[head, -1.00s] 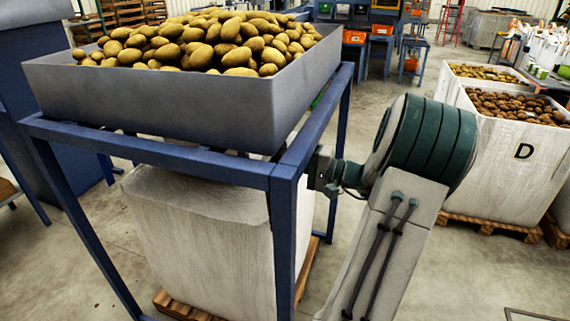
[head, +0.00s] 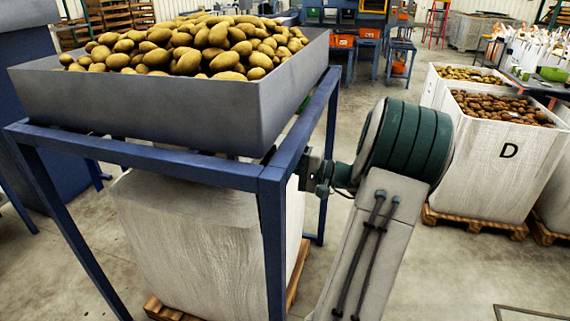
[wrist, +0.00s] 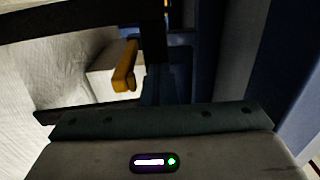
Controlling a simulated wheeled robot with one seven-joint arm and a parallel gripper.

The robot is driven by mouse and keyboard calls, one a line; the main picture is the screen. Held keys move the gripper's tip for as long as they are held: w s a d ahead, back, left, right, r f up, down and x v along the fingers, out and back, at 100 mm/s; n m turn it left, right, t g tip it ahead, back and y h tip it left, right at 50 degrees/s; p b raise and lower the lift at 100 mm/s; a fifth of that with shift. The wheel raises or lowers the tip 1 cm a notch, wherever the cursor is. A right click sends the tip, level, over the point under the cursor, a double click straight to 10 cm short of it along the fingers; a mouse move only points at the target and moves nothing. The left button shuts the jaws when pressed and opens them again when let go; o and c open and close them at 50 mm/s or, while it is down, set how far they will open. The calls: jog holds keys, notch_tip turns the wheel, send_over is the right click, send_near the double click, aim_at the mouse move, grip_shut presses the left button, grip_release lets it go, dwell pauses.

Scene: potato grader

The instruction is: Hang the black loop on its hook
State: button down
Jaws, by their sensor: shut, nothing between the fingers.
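An orange-yellow hook (wrist: 125,68) shows in the wrist view, in front of the pale bag. A black band (wrist: 152,35), which looks like the black loop, runs across the top of that view and down just right of the hook. I cannot tell whether it is around the hook or only beside it. My gripper (wrist: 160,88) is shut and empty, dark and close below the band. In the head view the frame's corner post hides its fingers, and neither loop nor hook can be made out there.
The blue frame (head: 272,240) carries a grey hopper (head: 150,105) full of potatoes. A large white bag (head: 190,240) stands under it on a pallet. My arm reaches in from the right, close to the corner post. Open floor lies to the right, before bag D (head: 490,175).

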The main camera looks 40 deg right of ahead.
jog(key=r+v, duration=0.2)
jog(key=v, duration=1.1)
jog(key=shift+s, duration=0.4)
